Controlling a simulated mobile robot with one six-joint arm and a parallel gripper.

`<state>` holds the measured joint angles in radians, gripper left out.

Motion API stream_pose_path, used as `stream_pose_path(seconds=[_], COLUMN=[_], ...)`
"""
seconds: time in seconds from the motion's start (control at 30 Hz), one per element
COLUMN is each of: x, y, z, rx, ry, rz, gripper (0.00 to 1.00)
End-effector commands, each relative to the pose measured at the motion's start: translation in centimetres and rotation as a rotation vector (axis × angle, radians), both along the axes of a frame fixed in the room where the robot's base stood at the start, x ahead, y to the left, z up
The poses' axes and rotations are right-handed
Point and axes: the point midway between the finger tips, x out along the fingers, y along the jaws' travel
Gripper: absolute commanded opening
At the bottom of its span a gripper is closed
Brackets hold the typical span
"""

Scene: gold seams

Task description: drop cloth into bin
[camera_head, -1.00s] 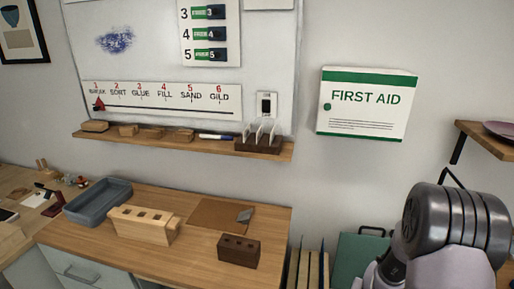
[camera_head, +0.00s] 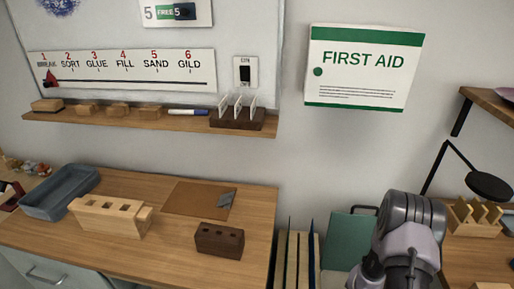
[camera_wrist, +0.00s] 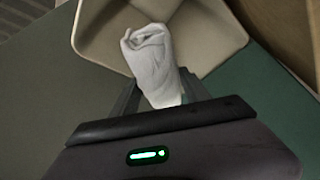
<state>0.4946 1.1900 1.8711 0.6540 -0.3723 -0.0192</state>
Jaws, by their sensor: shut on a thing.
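A crumpled white cloth (camera_wrist: 153,62) is held between the fingers of my gripper (camera_wrist: 160,95) in the wrist view. My gripper is shut on it. A beige, open bin (camera_wrist: 205,35) lies beyond the cloth in the wrist view, and the cloth's far end overlaps its opening. I cannot tell the height of the cloth above the bin. In the head view neither the bin nor the cloth shows, and only my arm is visible at the lower right.
A wooden counter (camera_head: 150,255) holds a grey-blue tray (camera_head: 30,205), a pale wooden block (camera_head: 110,217) and a dark block (camera_head: 219,240). A green case (camera_head: 350,240) stands right of the counter. A black lamp (camera_head: 490,186) is at the far right.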

Motion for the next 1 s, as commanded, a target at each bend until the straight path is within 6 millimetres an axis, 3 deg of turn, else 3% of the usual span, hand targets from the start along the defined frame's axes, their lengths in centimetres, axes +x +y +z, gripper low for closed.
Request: stream_pose_path(seconds=[0.2,0.23,0.33,0.67,0.77,1.0], x=[0.1,0.0,0.1,0.0,-0.3,-2.1], y=[0.0,0.0,0.0,0.1,0.6,3.1], z=[0.0,0.0,0.0,0.4,2.3,10.0], rx=[0.0,0.0,0.0,0.0,-0.002,-0.001], ry=[-0.001,-0.001,-0.001,-0.001,-0.001,-0.002], rz=[0.0,0.0,0.0,0.001,0.002,0.003], gripper=[0.16,0.6,0.8,0.8,0.8,0.8])
